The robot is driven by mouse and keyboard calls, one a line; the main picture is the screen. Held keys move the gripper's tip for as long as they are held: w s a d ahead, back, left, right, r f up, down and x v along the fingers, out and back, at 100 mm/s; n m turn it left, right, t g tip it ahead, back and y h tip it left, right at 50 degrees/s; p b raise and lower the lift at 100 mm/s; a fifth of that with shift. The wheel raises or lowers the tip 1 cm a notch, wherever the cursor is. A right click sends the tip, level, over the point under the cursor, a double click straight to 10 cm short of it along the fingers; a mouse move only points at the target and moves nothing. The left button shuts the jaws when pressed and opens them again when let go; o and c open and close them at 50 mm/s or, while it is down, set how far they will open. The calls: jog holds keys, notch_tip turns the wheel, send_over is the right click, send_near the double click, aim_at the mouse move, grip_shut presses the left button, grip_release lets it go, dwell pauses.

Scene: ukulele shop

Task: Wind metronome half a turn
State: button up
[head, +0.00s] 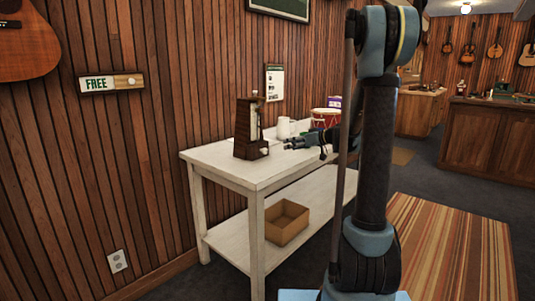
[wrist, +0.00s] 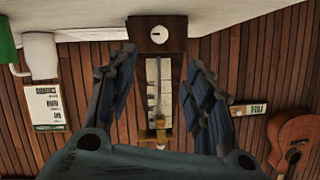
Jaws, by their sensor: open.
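The metronome (head: 246,135) is a dark wooden tower standing upright on the white table (head: 220,160). A pale round winding key (head: 264,151) shows on its base, on the side facing my gripper. My gripper (head: 288,145) is open and empty, just right of the key and apart from it. The wrist view is upside down. There the metronome (wrist: 157,105) shows between my spread fingers (wrist: 161,62), with its pale dial and pendulum. The key (wrist: 158,34) lies near the top centre, beyond the fingertips.
A white mug (head: 284,128) and a red drum (head: 326,114) stand behind my gripper on the table. The mug also shows in the wrist view (wrist: 40,52). An open cardboard box (head: 287,224) sits on the lower shelf. The front left tabletop is clear.

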aim_at(266, 150)
jog(key=shift+n+h, duration=0.4)
jog(key=shift+n, duration=0.5)
jog(key=x, duration=1.6)
jog(key=shift+s+a+r, duration=0.15)
jog(key=shift+a+r, duration=0.05)
jog(key=shift+a, duration=0.05)
jog(key=c, duration=1)
